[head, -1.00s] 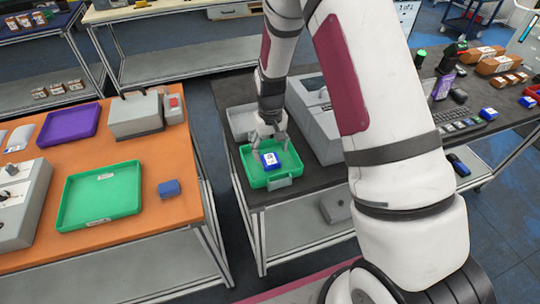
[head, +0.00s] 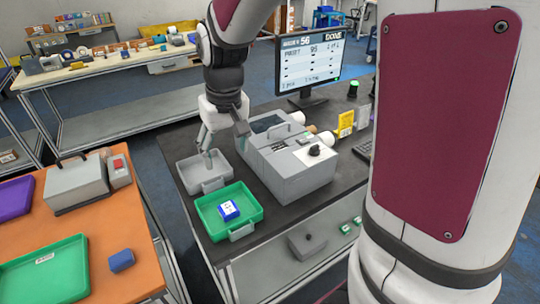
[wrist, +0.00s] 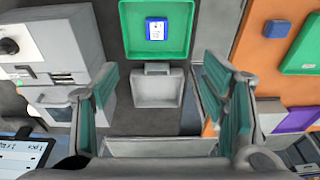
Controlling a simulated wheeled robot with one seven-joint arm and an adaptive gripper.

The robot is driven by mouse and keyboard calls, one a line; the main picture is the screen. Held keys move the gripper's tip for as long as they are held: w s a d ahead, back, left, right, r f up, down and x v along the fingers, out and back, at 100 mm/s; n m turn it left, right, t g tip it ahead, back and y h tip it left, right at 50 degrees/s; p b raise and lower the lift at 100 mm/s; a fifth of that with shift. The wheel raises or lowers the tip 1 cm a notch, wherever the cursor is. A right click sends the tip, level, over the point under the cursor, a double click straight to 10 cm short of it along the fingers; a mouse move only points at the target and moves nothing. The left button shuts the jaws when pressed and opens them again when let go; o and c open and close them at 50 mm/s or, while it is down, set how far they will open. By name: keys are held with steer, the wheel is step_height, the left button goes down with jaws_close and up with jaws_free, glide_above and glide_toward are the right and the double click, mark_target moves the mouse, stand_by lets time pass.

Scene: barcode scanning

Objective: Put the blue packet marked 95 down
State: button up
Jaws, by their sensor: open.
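A blue packet with a white label (head: 229,210) lies flat in the green tray (head: 253,213) on the dark table; its number is too small to read. It also shows in the wrist view (wrist: 156,30), inside the green tray (wrist: 129,18). My gripper (head: 222,145) is open and empty. It hangs above the grey tray (head: 190,180) behind the green one, clear of the packet. In the wrist view both finger pads stand wide apart with nothing between them.
A grey machine (head: 290,155) stands right of the trays, with a monitor (head: 308,62) behind it. The orange table (head: 133,235) on the left holds another green tray (head: 45,270), a small blue block (head: 121,260) and a grey box (head: 77,187).

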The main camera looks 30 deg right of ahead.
steer(key=s+r+t, duration=0.1)
steer(key=s+r, duration=0.4)
steer(key=s, duration=0.4)
steer(key=s+r+t, duration=0.2)
steer(key=s+r, duration=0.4)
steer(key=s, duration=0.4)
steer(key=shift+s+r+t, duration=0.15)
steer(key=shift+r+t, duration=0.05)
steer(key=shift+t, duration=0.1)
steer(key=shift+d, duration=0.1)
